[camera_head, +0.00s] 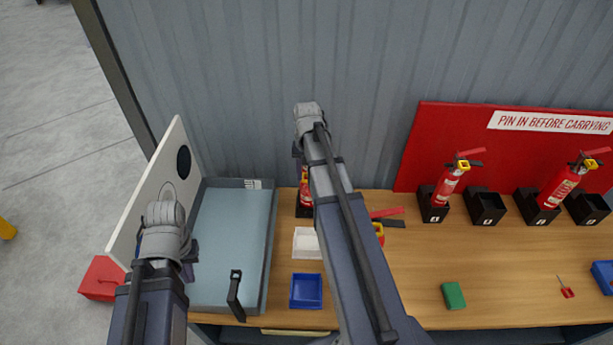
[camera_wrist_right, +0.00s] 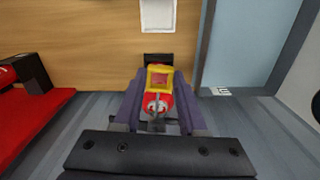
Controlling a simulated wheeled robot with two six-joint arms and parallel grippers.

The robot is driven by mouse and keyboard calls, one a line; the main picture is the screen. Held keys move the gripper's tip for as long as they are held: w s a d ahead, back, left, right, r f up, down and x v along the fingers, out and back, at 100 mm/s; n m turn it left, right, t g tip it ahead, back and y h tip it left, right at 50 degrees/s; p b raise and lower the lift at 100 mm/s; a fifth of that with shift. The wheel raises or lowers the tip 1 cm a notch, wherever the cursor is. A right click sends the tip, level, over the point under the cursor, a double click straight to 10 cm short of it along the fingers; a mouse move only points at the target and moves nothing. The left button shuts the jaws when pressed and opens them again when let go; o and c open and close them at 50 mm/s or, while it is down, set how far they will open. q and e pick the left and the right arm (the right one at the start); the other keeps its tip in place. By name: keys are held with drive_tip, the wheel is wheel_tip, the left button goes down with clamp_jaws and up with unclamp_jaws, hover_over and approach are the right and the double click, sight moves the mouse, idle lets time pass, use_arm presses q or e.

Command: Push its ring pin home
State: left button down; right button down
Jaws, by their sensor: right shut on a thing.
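A red extinguisher (camera_head: 305,187) stands in a black holder (camera_head: 303,211) at the back of the table, partly hidden by my right arm. In the right wrist view its yellow collar (camera_wrist_right: 160,78) and red body lie between the fingers of my right gripper (camera_wrist_right: 158,104), which is shut on it. In the head view the right gripper (camera_head: 298,152) is mostly hidden behind its own wrist. I cannot make out a ring pin on this extinguisher. My left gripper (camera_head: 192,251) hangs over the left part of the pale blue tray (camera_head: 272,235); its fingers are mostly hidden.
Another extinguisher (camera_head: 379,232) shows partly behind my right arm. Two more (camera_head: 450,183) (camera_head: 567,184) stand in black holders before a red sign board (camera_head: 435,135). A white tray (camera_head: 307,254), blue tray (camera_head: 306,305), green block (camera_head: 453,295) and small red-handled item (camera_head: 567,291) lie on the table.

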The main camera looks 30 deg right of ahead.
drive_tip(key=shift+w+d, duration=0.75)
drive_tip(key=shift+w, duration=0.25)
drive_tip(key=shift+w+d, duration=0.75)
drive_tip(key=shift+w, duration=0.2)
drive_tip(key=shift+w+d, duration=0.75)
drive_tip(key=shift+w, duration=0.25)
drive_tip(key=shift+c, duration=1.9)
unclamp_jaws()
drive_tip(key=shift+r, duration=0.1)
wheel_tip(320, 180, up, 8)
drive_tip(key=p, duration=0.7)
drive_tip(key=shift+f+p, duration=0.2)
drive_tip(key=shift+p, duration=0.2)
